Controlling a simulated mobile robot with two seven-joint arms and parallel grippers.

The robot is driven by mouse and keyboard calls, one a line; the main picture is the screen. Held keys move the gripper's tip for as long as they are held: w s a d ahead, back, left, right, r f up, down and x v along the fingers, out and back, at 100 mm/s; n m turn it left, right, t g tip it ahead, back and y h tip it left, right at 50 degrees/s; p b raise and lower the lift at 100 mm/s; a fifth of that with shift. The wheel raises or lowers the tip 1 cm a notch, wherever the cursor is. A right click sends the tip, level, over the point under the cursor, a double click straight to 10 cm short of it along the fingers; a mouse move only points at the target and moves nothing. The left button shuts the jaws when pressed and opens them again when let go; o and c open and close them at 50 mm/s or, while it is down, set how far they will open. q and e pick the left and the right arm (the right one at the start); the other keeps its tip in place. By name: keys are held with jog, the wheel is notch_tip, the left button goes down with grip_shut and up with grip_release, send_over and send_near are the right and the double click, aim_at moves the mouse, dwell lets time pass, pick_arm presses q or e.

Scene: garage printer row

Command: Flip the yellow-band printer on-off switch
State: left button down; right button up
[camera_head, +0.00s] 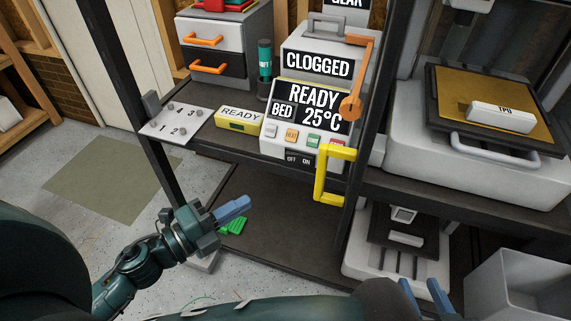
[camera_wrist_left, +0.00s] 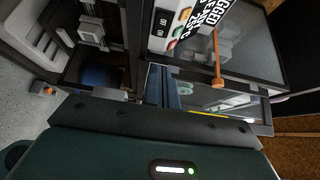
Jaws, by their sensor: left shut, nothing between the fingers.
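The printer panel (camera_head: 268,128) is a white sloped box reading "READY BED 25°C" with a thin yellow band along its top edge. The black OFF/ON switch plate (camera_head: 299,158) is low on its front, below several coloured buttons; the lever position is too small to tell. In the left wrist view the plate (camera_wrist_left: 162,23) appears turned on its side. My left gripper (camera_head: 236,206) is shut and empty, below and left of the panel, apart from it. It shows in the left wrist view (camera_wrist_left: 163,85). My right gripper (camera_head: 425,294) is at the bottom right, fingers apart, empty.
A yellow handle (camera_head: 321,180) juts out right of the switch plate, by a dark rack post (camera_head: 365,130). An orange lever (camera_head: 360,75) hangs by the "CLOGGED" sign. A yellow "READY" box (camera_head: 238,122) stands left. Green pieces (camera_head: 233,226) lie on the lower shelf.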

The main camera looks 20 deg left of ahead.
pick_arm(q)
jog(key=p, duration=0.2)
send_near(297, 159)
jog(key=d, duration=0.4)
jog(key=w, duration=0.4)
jog(key=shift+a+b, duration=0.3)
jog(key=shift+b, duration=0.05)
jog(key=shift+w+a, duration=0.15)
jog(key=shift+w, duration=0.3)
